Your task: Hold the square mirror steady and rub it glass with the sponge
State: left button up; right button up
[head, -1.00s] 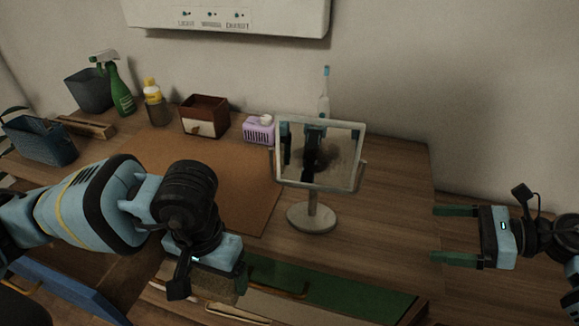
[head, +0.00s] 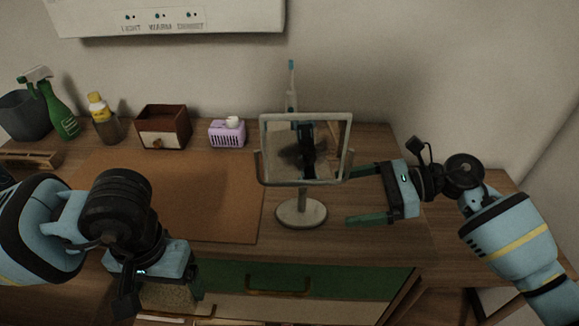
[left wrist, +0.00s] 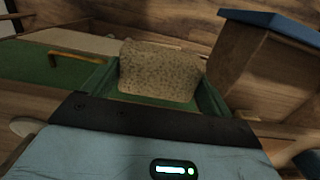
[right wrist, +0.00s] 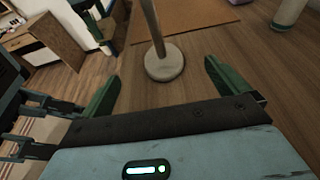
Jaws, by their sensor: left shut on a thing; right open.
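The square mirror (head: 336,165) stands upright on a round-based stand (head: 302,213) on the table, with a dark smudge on its glass. The stand also shows in the right wrist view (right wrist: 164,62). My right gripper (head: 348,197) is open, its fingers pointing at the stand from the right. In the right wrist view the post stands ahead, between the two fingers (right wrist: 160,80), and nothing is gripped. My left gripper (left wrist: 160,90) is shut on the tan sponge (left wrist: 160,72). It holds the sponge (head: 172,296) low, in front of the table's front edge.
A brown mat (head: 180,195) covers the table's middle. Behind it stand a green spray bottle (head: 62,115), a yellow-capped bottle (head: 104,120), a brown box (head: 164,128) and a purple basket (head: 227,133). A toothbrush (head: 291,90) stands behind the mirror. Green-fronted drawers (head: 230,275) lie below.

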aim_at(307, 210)
pick_arm(q)
jog(key=shift+d, duration=0.1)
pick_arm(e)
jog(key=shift+a, duration=0.1)
pick_arm(q)
jog(key=shift+r, duration=0.1)
pick_arm(e)
jog(key=shift+a+f, duration=0.15)
jog(key=shift+a, duration=0.15)
pick_arm(q)
jog(key=shift+r, duration=0.25)
pick_arm(e)
jog(key=x, duration=0.5)
pick_arm(q)
jog(key=shift+f, duration=0.55)
pick_arm(e)
jog(key=shift+x, duration=1.1)
pick_arm(q)
jog(key=shift+f+b, duration=0.35)
jog(key=shift+b, duration=0.05)
pick_arm(e)
jog(key=shift+x, duration=0.9)
jog(key=c, duration=2.1)
